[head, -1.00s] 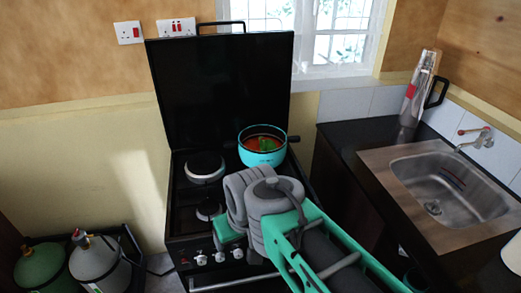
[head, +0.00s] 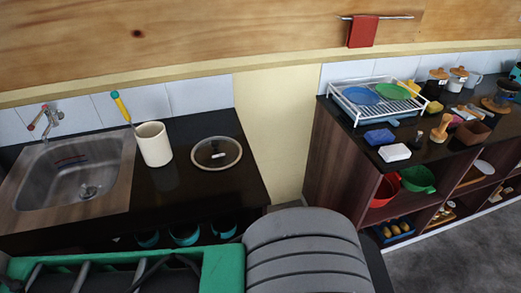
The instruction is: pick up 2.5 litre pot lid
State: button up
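My gripper's fingers are not in view.
A cream container (head: 154,145) with a yellow-handled brush stands left of the lid, beside the sink (head: 75,170). A gap separates this counter from the right-hand shelf unit (head: 335,165), which bears a dish rack (head: 350,112). Teal pots (head: 186,234) sit below the counter.

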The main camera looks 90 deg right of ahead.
aim_at(215, 153)
jog(key=u, duration=0.9)
jog(key=k, duration=2)
jog(key=z, duration=0.95)
jog(key=i, duration=0.55)
jog(key=u, duration=0.05)
